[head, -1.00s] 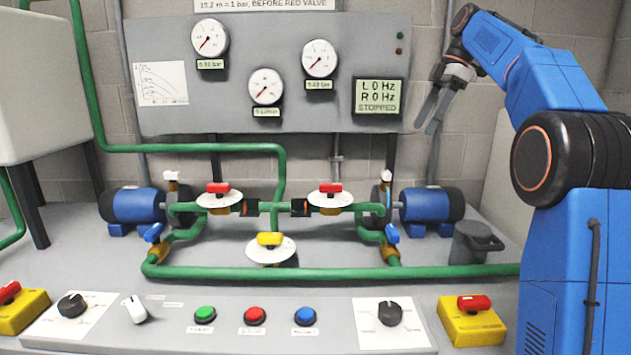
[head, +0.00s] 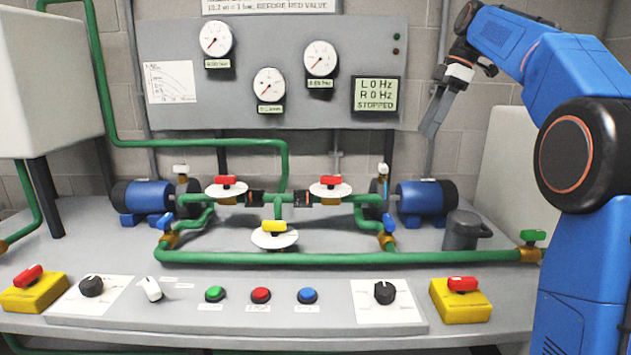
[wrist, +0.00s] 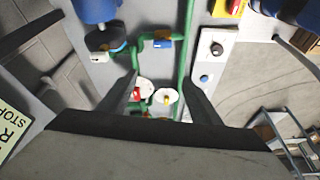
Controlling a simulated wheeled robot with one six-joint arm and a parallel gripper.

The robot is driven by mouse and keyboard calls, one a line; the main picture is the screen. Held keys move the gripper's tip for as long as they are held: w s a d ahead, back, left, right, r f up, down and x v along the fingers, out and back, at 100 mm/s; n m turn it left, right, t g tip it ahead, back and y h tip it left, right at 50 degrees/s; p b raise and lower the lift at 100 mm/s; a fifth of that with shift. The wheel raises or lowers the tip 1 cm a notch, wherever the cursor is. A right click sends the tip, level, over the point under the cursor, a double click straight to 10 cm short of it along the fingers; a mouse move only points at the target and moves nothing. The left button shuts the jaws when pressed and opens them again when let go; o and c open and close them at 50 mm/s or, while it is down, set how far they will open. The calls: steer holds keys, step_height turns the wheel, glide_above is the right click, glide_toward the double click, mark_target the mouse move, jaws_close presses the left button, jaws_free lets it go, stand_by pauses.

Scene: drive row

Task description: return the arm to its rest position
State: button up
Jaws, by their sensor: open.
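My gripper (head: 432,112) hangs from my blue arm at the upper right in the head view, fingers pointing down. In the wrist view the two dark fingers of my gripper (wrist: 160,85) stand well apart. Nothing is between them but the distant bench, with green pipe and white valve discs. The gripper touches nothing that I can see.
The bench carries green pipes (head: 340,258), red and yellow valve handles, and a left pump (head: 148,197). Along its front edge are buttons, dials and yellow boxes (head: 461,300). A display (head: 376,95) reads 0 Hz, stopped. A shelf (wrist: 290,140) stands lower right in the wrist view.

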steer(key=s+f+m+t+h, duration=0.2)
steer(key=s+f+m, duration=0.6)
steer(key=s+f, duration=0.9)
steer(key=s+f+m+t+h, duration=0.2)
steer(key=s+f+m, duration=0.6)
steer(key=s+f, duration=0.9)
steer(key=s, duration=0.6)
steer(key=shift+f, duration=0.25)
